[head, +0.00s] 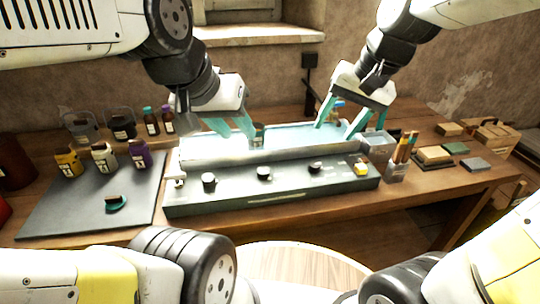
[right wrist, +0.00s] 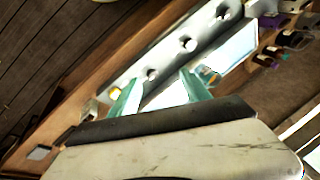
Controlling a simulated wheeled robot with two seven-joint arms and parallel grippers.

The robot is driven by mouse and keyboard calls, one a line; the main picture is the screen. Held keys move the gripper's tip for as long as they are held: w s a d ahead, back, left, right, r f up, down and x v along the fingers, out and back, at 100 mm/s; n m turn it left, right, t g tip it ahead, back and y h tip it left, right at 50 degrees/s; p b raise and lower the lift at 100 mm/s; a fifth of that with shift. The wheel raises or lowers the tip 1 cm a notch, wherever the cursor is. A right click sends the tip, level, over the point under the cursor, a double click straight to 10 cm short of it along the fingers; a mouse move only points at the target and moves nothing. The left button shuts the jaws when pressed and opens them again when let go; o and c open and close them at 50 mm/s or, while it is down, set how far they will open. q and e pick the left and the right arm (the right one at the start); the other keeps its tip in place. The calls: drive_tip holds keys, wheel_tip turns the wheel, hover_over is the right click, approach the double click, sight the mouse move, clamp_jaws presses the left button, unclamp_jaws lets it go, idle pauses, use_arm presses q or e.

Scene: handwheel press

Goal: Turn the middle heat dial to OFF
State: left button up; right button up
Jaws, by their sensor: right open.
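The press's grey front panel (head: 285,191) carries three dark dials in a row. The middle heat dial (head: 264,173) sits between the left dial (head: 208,181) and the right dial (head: 316,167); its marks are too small to read. It also shows in the right wrist view (right wrist: 187,44), beyond my fingertips. My right gripper (head: 334,131) is open and empty above the plate's right end, behind and right of the dials. Neither gripper touches a dial.
Several bottles and a dark mat (head: 75,217) lie to the left. Small blocks (head: 434,155) are on the right. Space above the panel is clear.

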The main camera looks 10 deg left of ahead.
drive_tip(key=w+a+f+g+h, duration=0.1)
drive_tip(key=w+a+f, duration=0.15)
drive_tip(key=a, duration=0.25)
drive_tip(key=w+a+f+g, duration=0.1)
drive_tip(key=w+a+f, duration=0.1)
drive_tip(key=a+f, duration=0.2)
drive_tip(key=m+h, duration=0.1)
drive_tip(key=h, duration=0.2)
hover_over(263, 171)
drive_tip(key=shift+g, duration=0.3)
wheel_tip(263, 171, down, 6)
wheel_tip(263, 171, down, 8)
drive_tip(key=shift+r, duration=0.1)
clamp_jaws()
